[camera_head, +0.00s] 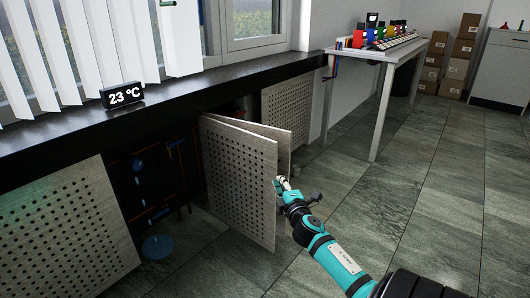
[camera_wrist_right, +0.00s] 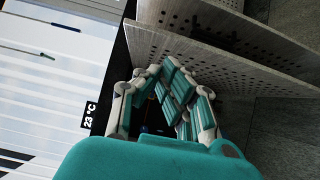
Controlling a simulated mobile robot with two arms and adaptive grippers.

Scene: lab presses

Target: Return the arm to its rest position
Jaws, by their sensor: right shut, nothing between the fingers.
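My right arm comes in from the lower right in the head view, teal and black. Its gripper (camera_head: 284,183) is at the near edge of an open perforated door panel (camera_head: 238,180). The gripper also shows in the right wrist view (camera_wrist_right: 172,88), with its jointed fingers drawn together and nothing between them. The perforated panel (camera_wrist_right: 210,52) lies just beyond the fingers there; I cannot tell whether they touch. My left gripper is not in view.
A second panel (camera_head: 285,139) stands behind the first. An open cabinet bay with dark pipes (camera_head: 160,180) is to the left, under a black sill (camera_head: 190,87) bearing a 23 °C display (camera_head: 123,95). A white table (camera_head: 388,53) stands at the back right. The tiled floor (camera_head: 400,190) is clear.

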